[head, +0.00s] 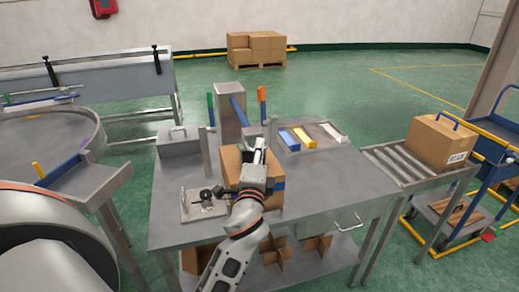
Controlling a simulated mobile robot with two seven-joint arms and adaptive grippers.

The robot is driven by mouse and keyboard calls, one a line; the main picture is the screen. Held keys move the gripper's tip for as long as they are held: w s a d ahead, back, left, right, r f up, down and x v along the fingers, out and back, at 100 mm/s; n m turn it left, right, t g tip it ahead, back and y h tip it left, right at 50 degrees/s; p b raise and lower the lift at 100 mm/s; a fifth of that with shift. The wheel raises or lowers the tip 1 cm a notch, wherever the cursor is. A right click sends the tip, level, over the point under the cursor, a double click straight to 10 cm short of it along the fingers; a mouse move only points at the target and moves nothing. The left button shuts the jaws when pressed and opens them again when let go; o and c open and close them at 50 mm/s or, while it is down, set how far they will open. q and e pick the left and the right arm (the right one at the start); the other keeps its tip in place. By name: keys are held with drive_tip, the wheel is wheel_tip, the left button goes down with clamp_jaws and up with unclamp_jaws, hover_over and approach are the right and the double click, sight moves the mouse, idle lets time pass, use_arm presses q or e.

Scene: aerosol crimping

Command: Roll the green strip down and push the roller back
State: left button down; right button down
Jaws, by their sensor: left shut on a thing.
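My left gripper (261,148) reaches over the bench to the top of a cardboard box (233,166). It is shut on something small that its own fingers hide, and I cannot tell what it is. A blue patch (278,185) shows on the box's right side. An upright green piece (210,108) stands at the bench's back left; I cannot tell whether it is the green strip. I cannot make out a roller for certain. My right gripper is not in view.
The grey bench (318,195) has bare room to the right of the box. A tray (312,138) with blue, yellow and white pieces lies behind. A small black-and-metal device (205,199) sits at left. A roller conveyor (395,162) carries a carton (440,142) at right.

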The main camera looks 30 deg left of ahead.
use_arm(q)
drive_tip(key=shift+r, duration=0.35)
drive_tip(key=c, duration=2.1)
unclamp_jaws()
drive_tip(key=shift+d, duration=0.1)
drive_tip(key=shift+c, duration=0.2)
drive_tip(key=shift+f, duration=0.15)
drive_tip(key=v, duration=0.7)
drive_tip(key=shift+s, duration=0.25)
drive_tip(key=shift+d+f, duration=0.1)
